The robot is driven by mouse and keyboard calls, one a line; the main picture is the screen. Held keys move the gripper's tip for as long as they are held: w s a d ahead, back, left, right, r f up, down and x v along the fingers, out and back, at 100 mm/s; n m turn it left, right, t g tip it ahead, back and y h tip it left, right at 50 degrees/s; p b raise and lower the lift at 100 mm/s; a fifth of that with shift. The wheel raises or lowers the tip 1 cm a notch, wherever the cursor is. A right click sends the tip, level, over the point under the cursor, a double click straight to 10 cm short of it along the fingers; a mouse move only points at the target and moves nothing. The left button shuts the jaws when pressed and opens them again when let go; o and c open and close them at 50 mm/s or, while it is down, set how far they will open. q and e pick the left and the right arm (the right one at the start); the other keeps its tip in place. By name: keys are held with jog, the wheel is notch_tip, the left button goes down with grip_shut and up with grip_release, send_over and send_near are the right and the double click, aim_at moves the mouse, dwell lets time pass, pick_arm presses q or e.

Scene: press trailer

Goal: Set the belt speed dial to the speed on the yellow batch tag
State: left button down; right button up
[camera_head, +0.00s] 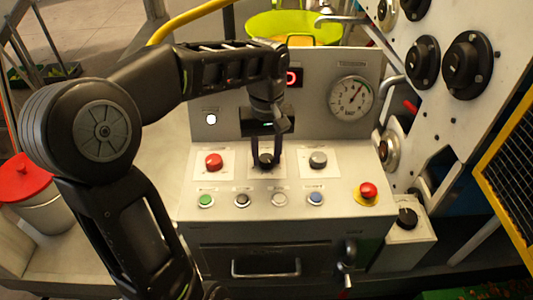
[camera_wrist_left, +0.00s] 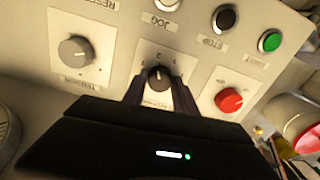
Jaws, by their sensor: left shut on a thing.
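The belt speed dial, a small black knob (camera_head: 266,160), sits on a white plate in the middle of the control panel's sloped top. It also shows in the left wrist view (camera_wrist_left: 158,77), with small numerals around it and a pale pointer line whose exact setting I cannot tell. My left gripper (camera_head: 267,158) reaches down from above, its two dark fingers shut on the dial's sides. The fingers show in the left wrist view too (camera_wrist_left: 158,92). I cannot make out a yellow batch tag. My right gripper is not in view.
A red knob (camera_head: 213,162) and a grey knob (camera_head: 318,159) flank the dial closely. A row of buttons, including a green one (camera_head: 205,201), lies in front. A red mushroom button (camera_head: 368,190) is at the right. A round gauge (camera_head: 351,97) is on the back panel.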

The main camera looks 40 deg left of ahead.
pick_arm(q)
jog(key=shift+m, duration=0.6)
jog(key=c, duration=1)
grip_release()
jog(key=shift+o, duration=0.2)
jog(key=shift+r, duration=0.1)
